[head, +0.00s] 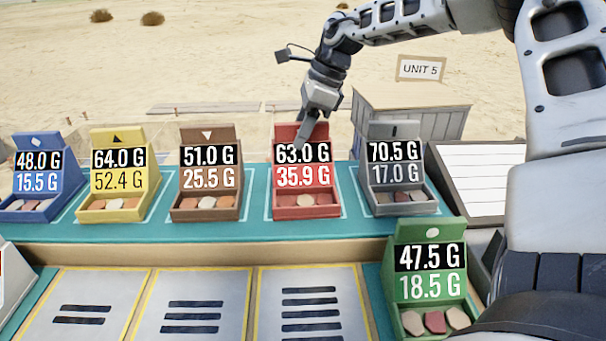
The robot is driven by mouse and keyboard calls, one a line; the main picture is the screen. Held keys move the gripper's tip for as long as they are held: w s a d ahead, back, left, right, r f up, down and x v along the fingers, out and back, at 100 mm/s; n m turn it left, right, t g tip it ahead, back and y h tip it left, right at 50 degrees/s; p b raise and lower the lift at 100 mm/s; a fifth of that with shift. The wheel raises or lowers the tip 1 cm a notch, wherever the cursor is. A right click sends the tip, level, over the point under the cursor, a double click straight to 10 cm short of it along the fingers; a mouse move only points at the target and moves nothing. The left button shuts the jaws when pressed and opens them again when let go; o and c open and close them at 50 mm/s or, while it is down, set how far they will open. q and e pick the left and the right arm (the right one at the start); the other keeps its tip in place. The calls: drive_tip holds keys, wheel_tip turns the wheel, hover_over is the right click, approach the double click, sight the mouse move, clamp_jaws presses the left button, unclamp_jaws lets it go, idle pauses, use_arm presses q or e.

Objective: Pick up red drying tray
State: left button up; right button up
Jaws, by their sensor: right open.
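The red drying tray (307,212) stands on the teal shelf, between the brown and grey trays. Its upright back carries labels reading 63.0 G and 35.9 G, and several flat pieces lie in its low front. My right gripper (299,142) reaches down from above, with its fingers over the top of the red tray's back panel. The fingers overlap the upper label in the picture. I cannot tell whether they touch the panel. The gripper is open. My left gripper is not in view.
Blue (72,188), yellow (151,188), brown (175,203) and grey (432,192) trays share the shelf, with gaps between them. A green tray (406,298) stands lower right, near my arm. Marked grey panels (305,299) lie in front, bare of trays. A wooden crate (430,122) stands behind.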

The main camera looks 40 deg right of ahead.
clamp_jaws()
idle(0.4)
